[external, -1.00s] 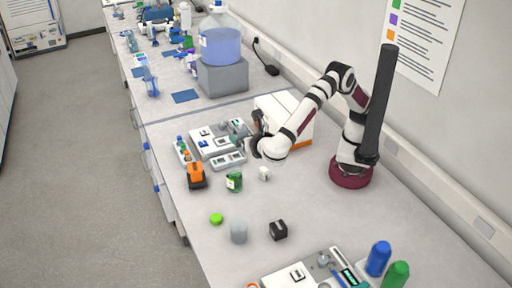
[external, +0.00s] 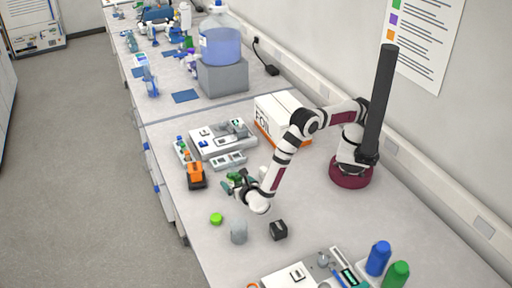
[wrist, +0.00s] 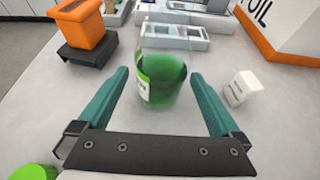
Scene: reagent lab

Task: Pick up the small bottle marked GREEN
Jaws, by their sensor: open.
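The small green bottle (wrist: 162,82) stands upright on the bench in the wrist view, part of a white label showing on its left side. My gripper (wrist: 160,85) is open, with one teal finger on each side of the bottle and a gap to each. In the external view my gripper (external: 232,184) is low over the bench and mostly hides the bottle. The lettering on the label is too small to read.
A green cap (external: 216,218), a grey cylinder (external: 239,232) and a black box (external: 278,230) are nearby. A white-and-orange box (external: 283,117) stands behind.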

